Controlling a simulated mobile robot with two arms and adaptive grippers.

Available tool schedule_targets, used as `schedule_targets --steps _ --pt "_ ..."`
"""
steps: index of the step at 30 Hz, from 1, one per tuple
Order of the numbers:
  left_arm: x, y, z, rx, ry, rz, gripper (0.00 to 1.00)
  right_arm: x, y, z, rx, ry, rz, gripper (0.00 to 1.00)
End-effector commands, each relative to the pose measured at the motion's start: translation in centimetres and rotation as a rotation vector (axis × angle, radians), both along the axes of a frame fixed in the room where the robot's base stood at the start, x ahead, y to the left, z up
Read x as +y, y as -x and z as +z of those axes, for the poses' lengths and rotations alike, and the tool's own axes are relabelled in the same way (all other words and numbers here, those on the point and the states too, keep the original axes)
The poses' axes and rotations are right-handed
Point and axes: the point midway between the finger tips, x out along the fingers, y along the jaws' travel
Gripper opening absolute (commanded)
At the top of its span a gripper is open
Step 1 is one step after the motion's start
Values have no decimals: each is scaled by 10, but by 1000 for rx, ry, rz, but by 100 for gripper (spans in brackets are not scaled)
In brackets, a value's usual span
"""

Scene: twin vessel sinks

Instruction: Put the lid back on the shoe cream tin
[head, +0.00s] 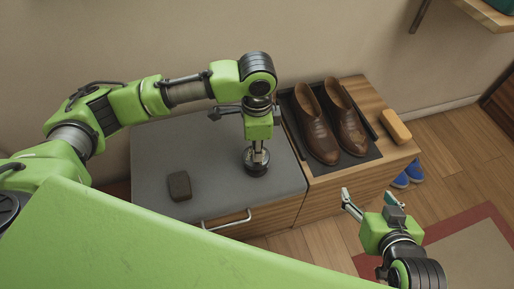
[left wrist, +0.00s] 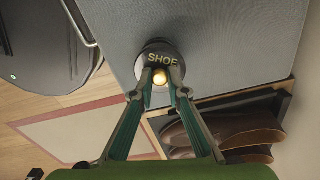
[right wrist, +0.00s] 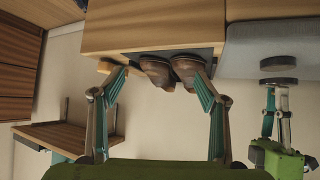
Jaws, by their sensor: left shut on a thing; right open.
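My left gripper (head: 257,148) points down and is shut on the gold knob (left wrist: 160,77) of the dark round lid (left wrist: 162,61), which is marked "SHOE". The dark shoe cream tin (right wrist: 278,64) rests on the grey cushion (head: 215,140). In the right wrist view, which looks upside down, the held lid (right wrist: 279,82) is apart from the tin, a small gap above it and roughly in line. In the head and left wrist views the lid hides most of the tin. My right gripper (head: 368,197) is open and empty, off to the right in front of the bench.
A dark block (head: 180,186) lies on the cushion left of the tin. Brown shoes (head: 318,135) stand on a dark tray (head: 365,155) to the right, with an orange-tan block (head: 396,126) beyond. Blue shoes (head: 413,171) are on the floor. A handle (head: 228,222) projects from the bench front.

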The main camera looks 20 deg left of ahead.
Motion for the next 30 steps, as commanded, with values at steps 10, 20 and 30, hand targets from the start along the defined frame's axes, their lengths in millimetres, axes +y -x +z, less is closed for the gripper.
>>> schedule_targets --steps 10,20,30 --pt "0 0 -5 0 0 0 0 9 -22 23 -140 -33 10 67" --pt "0 0 -24 1 0 2 0 11 -26 31 -175 -40 13 67" --pt "0 0 -28 0 0 1 0 11 -27 32 -179 -41 13 67"
